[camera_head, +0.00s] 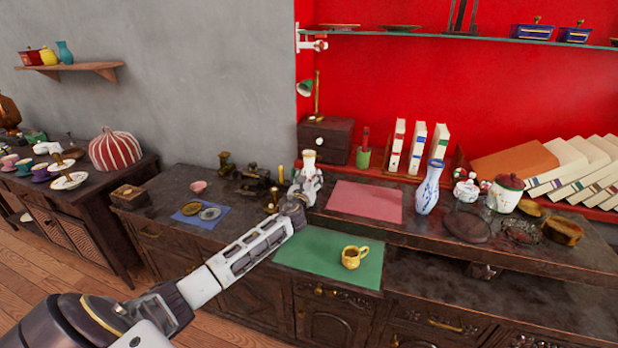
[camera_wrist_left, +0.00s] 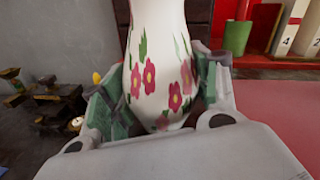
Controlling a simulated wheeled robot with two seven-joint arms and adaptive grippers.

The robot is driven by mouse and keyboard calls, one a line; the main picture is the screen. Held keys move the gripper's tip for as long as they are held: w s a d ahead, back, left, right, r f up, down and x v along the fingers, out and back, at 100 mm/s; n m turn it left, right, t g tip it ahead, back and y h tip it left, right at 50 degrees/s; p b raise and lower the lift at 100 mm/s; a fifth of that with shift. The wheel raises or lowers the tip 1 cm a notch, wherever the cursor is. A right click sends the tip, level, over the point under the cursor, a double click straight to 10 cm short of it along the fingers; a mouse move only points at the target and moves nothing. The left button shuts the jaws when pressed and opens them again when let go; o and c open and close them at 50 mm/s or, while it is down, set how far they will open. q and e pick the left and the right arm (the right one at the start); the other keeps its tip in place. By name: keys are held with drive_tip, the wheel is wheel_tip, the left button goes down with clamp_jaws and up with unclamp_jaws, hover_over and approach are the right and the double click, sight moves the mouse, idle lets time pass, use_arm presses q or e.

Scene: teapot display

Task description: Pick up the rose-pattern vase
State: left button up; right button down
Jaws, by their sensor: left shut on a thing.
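The rose-pattern vase (camera_head: 308,160) is white with a narrow neck, upright, in front of the red wall's left end. In the left wrist view the vase (camera_wrist_left: 158,50) shows pink flowers and green leaves and fills the middle. My left gripper (camera_head: 304,188) has its fingers on both sides of the vase's lower body and is shut on it. The wrist partly hides the vase's base, so I cannot tell whether it touches the counter. My right gripper is not in view.
A dark wooden box (camera_head: 327,139) stands behind. Small metal items (camera_head: 255,182) sit to the left.

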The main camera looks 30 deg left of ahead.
sight(307, 157)
use_arm(q)
drive_tip(key=shift+r, duration=0.2)
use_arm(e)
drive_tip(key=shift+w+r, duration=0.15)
